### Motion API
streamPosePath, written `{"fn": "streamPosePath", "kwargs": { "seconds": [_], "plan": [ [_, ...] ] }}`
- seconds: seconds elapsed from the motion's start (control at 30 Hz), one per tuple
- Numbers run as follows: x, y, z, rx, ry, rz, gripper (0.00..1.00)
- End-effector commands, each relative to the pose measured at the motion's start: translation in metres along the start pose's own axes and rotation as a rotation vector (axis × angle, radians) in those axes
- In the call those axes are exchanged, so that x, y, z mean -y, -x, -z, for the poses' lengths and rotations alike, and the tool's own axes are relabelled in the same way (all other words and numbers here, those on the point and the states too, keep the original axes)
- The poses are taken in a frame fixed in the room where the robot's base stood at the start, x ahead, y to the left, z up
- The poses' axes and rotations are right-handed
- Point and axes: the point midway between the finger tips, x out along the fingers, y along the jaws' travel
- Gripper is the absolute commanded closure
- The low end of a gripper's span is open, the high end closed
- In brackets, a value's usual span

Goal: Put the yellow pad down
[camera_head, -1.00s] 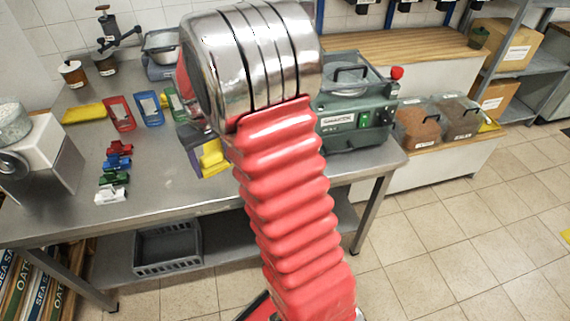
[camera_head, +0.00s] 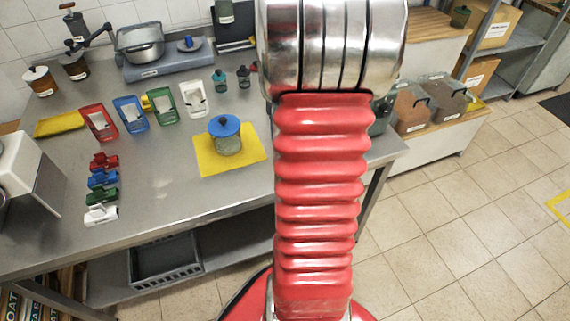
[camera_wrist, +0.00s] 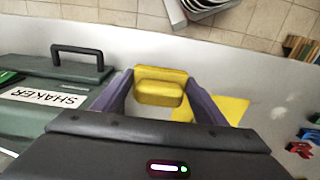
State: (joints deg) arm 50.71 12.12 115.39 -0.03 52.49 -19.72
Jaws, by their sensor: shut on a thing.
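A small thick yellow pad (camera_wrist: 160,92) is between the two purple fingers of my gripper (camera_wrist: 158,80) in the wrist view. My gripper is shut on it. In that view, the pad is above or over the grey table; the height cannot be told. In the head view, my red arm hides the gripper and the held pad. A flat yellow mat (camera_head: 249,158) lies on the table, with a blue-lidded glass jar (camera_head: 226,139) standing on it. Part of the mat shows to the right of my gripper in the wrist view (camera_wrist: 232,108).
The green shaker machine (camera_wrist: 88,72), with a black handle, stands close to my gripper's left in the wrist view. Red, blue, green and white frames (camera_head: 99,125) and several coloured clips (camera_head: 102,179) are on the table. The table front between clips and mat is clear.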

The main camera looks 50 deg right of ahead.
Motion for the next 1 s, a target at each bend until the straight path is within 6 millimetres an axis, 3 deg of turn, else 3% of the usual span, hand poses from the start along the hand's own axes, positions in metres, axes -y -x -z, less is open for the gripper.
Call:
{"fn": "streamPosePath", "kwargs": {
  "seconds": [0.43,0.8,1.0],
  "plan": [
    [-0.002,-0.003,-0.002,0.001,0.001,0.000,0.55],
    [0.000,-0.055,-0.002,0.004,0.003,0.001,0.55],
    [0.000,-0.063,-0.001,0.000,0.003,0.000,0.55]
  ]
}}
